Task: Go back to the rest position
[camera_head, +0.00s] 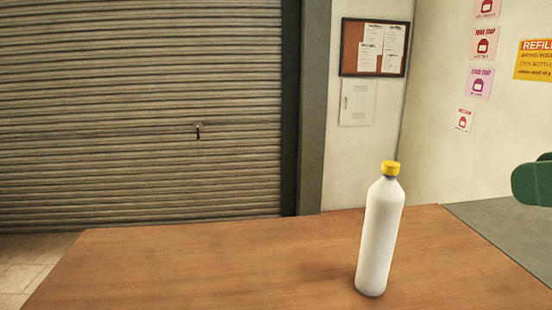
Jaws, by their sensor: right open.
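My right gripper (532,181) shows only in part at the right edge, as green finger parts. It is open, with nothing visible between its fingers, and is well to the right of the bottle and apart from it. A white bottle (379,240) with a yellow cap (390,168) stands upright on the wooden table (210,265). My left gripper is not in view.
A grey surface (500,225) adjoins the table at the right. The left and middle of the table are clear. A closed roller shutter (140,110) and a wall with a notice board (344,46) and posters (481,83) stand behind.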

